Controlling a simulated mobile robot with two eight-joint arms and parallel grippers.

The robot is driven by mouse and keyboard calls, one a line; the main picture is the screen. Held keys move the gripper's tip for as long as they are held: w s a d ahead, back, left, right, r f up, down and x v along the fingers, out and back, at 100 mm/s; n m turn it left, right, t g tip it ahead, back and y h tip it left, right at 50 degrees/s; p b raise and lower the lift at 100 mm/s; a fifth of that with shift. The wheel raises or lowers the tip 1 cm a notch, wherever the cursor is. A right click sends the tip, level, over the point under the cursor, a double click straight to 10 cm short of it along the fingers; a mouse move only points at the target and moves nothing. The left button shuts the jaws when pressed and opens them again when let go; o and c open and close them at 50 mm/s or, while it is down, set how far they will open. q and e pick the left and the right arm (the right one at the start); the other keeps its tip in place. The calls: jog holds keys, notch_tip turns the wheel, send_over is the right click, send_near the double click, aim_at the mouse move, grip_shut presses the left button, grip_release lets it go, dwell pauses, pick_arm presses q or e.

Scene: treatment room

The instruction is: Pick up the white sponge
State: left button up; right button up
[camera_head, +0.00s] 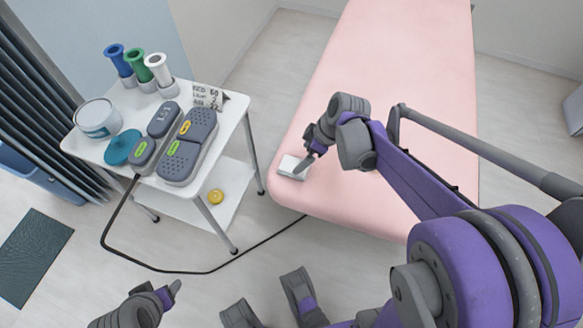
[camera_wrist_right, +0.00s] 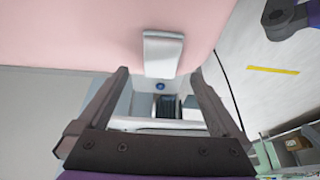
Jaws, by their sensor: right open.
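The white sponge (camera_head: 293,167) lies on the pink treatment bed (camera_head: 400,60), close to its near left corner. My right gripper (camera_head: 305,168) is at the sponge in the head view, its fingers partly in front of it. In the right wrist view the sponge (camera_wrist_right: 163,54) shows ahead, between and beyond the two spread fingertips of my right gripper (camera_wrist_right: 160,75). I cannot tell whether the fingers touch it. My left gripper (camera_head: 172,290) shows at the bottom left of the head view, away from the bed; its jaws are too unclear to judge.
A white trolley (camera_head: 225,115) stands left of the bed. It carries blue, green and white cylinders, a round tub (camera_head: 98,118), a teal lid (camera_head: 123,148) and a grey device (camera_head: 188,150). A black cable (camera_head: 200,272) runs over the floor. A yellow round thing (camera_head: 216,197) sits on the lower shelf.

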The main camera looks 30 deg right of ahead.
aim_at(295, 165)
jog(key=b+x, duration=0.2)
jog(key=x, duration=0.4)
jog(key=shift+a+f, duration=0.1)
jog(key=shift+f, duration=0.1)
jog(key=shift+r, duration=0.1)
jog(key=shift+c, duration=0.3)
jog(key=c, duration=1.4)
notch_tip(295, 165, up, 10)
jog(key=p, duration=0.3)
jog(key=o, duration=0.9)
jog(key=c, duration=0.6)
